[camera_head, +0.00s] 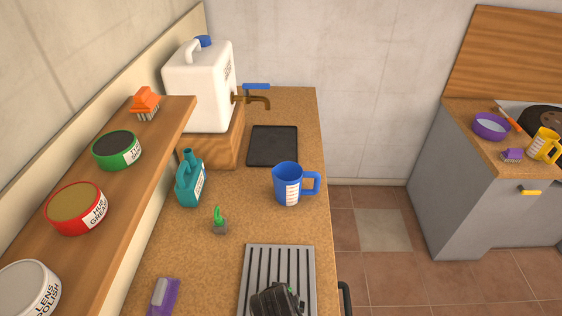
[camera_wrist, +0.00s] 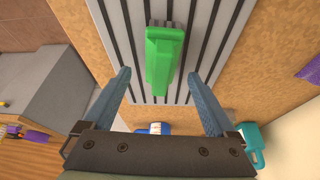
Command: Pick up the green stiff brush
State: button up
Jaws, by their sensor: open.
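A green-handled brush (camera_wrist: 165,60) shows in the wrist view over the grey slatted rack (camera_wrist: 208,30). Its grey bristle end is at the top and its handle points toward my gripper. My gripper (camera_wrist: 159,74) is open, with its two blue-grey fingers on either side of the brush, apart from it. In the head view my gripper (camera_head: 278,300) is over the rack (camera_head: 279,254) and hides most of this brush; only bits of green show. A second small green-handled item (camera_head: 219,219) with a grey lower part stands on the counter. Whether it is stiff or soft, I cannot tell.
A blue measuring jug (camera_head: 288,184), a teal bottle (camera_head: 190,180) and a purple item (camera_head: 163,296) stand around the rack. A shelf (camera_head: 120,215) with tins and an orange brush (camera_head: 145,103) runs along the left. A white canister (camera_head: 198,85) with a tap is behind.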

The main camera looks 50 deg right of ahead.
jog(key=shift+x, duration=1.2)
jog(key=shift+c, duration=0.2)
jog(key=shift+w, duration=0.1)
grip_shut()
